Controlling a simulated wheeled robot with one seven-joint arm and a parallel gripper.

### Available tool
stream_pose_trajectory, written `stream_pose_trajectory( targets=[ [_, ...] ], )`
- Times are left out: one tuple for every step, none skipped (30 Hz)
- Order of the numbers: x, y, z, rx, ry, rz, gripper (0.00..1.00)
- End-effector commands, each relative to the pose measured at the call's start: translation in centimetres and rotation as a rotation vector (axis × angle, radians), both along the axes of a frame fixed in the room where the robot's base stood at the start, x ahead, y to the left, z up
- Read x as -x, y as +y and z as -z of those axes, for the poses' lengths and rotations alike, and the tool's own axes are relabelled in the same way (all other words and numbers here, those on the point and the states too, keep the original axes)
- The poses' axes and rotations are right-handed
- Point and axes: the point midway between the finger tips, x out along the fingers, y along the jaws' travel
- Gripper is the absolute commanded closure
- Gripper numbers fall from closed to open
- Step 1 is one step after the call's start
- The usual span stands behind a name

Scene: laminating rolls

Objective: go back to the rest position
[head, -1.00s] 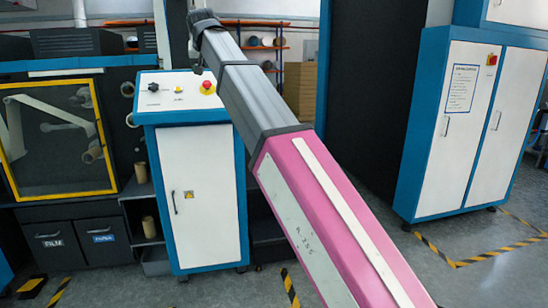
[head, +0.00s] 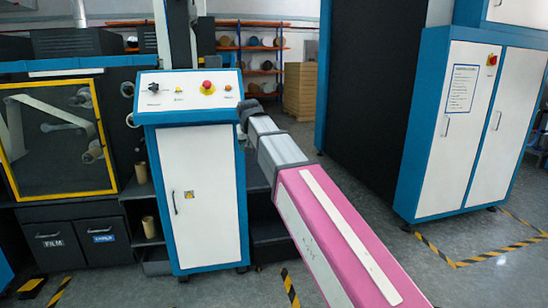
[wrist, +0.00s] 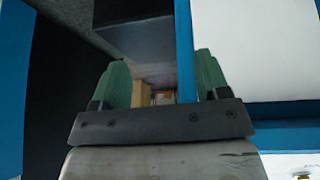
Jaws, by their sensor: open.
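My gripper (wrist: 162,68) is open in the wrist view, with its two green fingers apart and nothing held between them. In the head view my pink and grey arm reaches from the lower right to the right edge of the blue and white control cabinet (head: 200,190). The dark end of the arm shows beside the cabinet's top corner, but the fingers cannot be made out there.
The control panel (head: 190,88) with a red button tops the cabinet. A yellow-framed machine window (head: 55,135) is at left, above FILM bins (head: 55,243). White and blue cabinets (head: 460,125) stand at right. Shelves (head: 265,60) are behind.

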Motion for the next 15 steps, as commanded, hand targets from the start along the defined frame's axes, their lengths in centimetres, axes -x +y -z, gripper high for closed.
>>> stream_pose_trajectory(
  targets=[
    [0.5,-1.6,2.5,0.007,0.023,0.009,0.31],
    [0.6,-2.4,3.8,0.011,0.036,0.013,0.31],
    [0.8,-3.4,5.5,0.014,0.052,0.017,0.31],
    [0.9,-4.2,6.7,0.015,0.065,0.022,0.31],
    [1.1,-5.0,8.0,0.018,0.077,0.026,0.31],
    [1.5,-6.0,9.6,0.021,0.094,0.031,0.31],
    [1.7,-6.8,10.8,0.022,0.106,0.035,0.31],
    [2.0,-7.6,12.0,0.025,0.117,0.039,0.31],
    [2.4,-8.5,13.5,0.027,0.134,0.043,0.31],
    [2.8,-9.3,14.7,0.028,0.146,0.048,0.31],
    [3.1,-10.1,15.8,0.027,0.159,0.053,0.31],
    [3.7,-11.1,17.3,0.028,0.175,0.058,0.31],
    [4.1,-11.8,18.4,0.029,0.188,0.062,0.31],
    [4.5,-12.6,19.5,0.03,0.201,0.067,0.31],
    [5.2,-13.6,21.0,0.031,0.218,0.072,0.31]
  ],
)
